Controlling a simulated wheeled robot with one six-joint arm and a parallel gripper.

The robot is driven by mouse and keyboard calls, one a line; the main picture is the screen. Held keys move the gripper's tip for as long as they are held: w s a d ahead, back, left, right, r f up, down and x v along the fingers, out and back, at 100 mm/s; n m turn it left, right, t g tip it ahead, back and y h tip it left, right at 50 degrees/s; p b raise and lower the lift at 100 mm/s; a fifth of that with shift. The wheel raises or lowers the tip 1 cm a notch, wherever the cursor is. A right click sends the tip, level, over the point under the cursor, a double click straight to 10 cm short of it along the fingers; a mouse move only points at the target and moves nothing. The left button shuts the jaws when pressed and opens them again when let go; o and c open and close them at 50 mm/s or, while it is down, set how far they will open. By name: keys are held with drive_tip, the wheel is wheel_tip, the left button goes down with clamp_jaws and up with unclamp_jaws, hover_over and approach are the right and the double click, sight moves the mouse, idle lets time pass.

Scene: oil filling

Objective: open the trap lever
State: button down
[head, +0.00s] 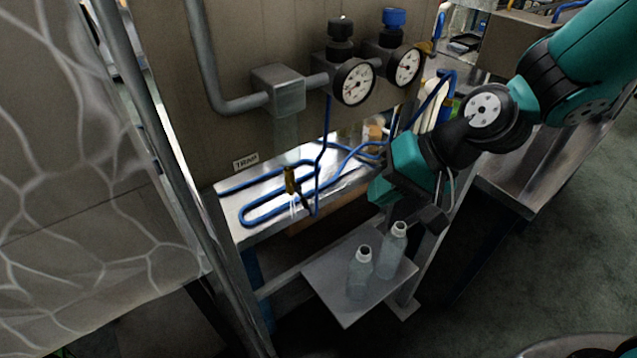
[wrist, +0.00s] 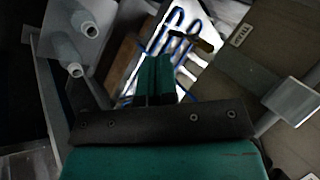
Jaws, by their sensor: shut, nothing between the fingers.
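The trap lever is a small brass valve with a dark handle (head: 291,182) on the blue tubing, below and right of the TRAP label (head: 246,162). Its handle slants down to the right in the head view. In the wrist view the lever (wrist: 204,43) lies just beyond and right of my fingertips. My gripper (head: 378,190) is to the right of the lever in the head view, with a gap between them. In the wrist view my gripper's teal fingers (wrist: 155,60) are together and empty. They overlap part of the tubing, and I cannot tell the exact distance to the lever.
Two clear bottles (head: 360,272) (head: 391,252) stand on a low grey shelf (head: 325,295) below my gripper. Two pressure gauges (head: 353,82) (head: 406,67) and a grey pipe box (head: 280,90) are above the tubing. A metal post (head: 185,170) stands at the left.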

drive_tip(key=w+f+m+t+p, duration=0.1)
drive_tip(key=w+f+m+p, duration=0.1)
drive_tip(key=w+f+m, duration=0.15)
drive_tip(key=p, duration=0.2)
approach(307, 208)
wheel_tip(307, 208, down, 4)
drive_tip(key=shift+t+y, duration=0.3)
drive_tip(key=shift+w+a+f+p, duration=0.25)
drive_tip(key=shift+a+p, duration=0.1)
drive_tip(key=shift+a, duration=0.3)
drive_tip(key=shift+w+a+f+p, duration=0.25)
drive_tip(key=shift+a+p, duration=0.15)
drive_tip(key=shift+a, duration=0.2)
drive_tip(key=shift+w+a+f+p, duration=0.15)
drive_tip(key=shift+w+a+p, duration=0.2)
drive_tip(key=shift+a, duration=0.3)
drive_tip(key=shift+s+f, duration=0.1)
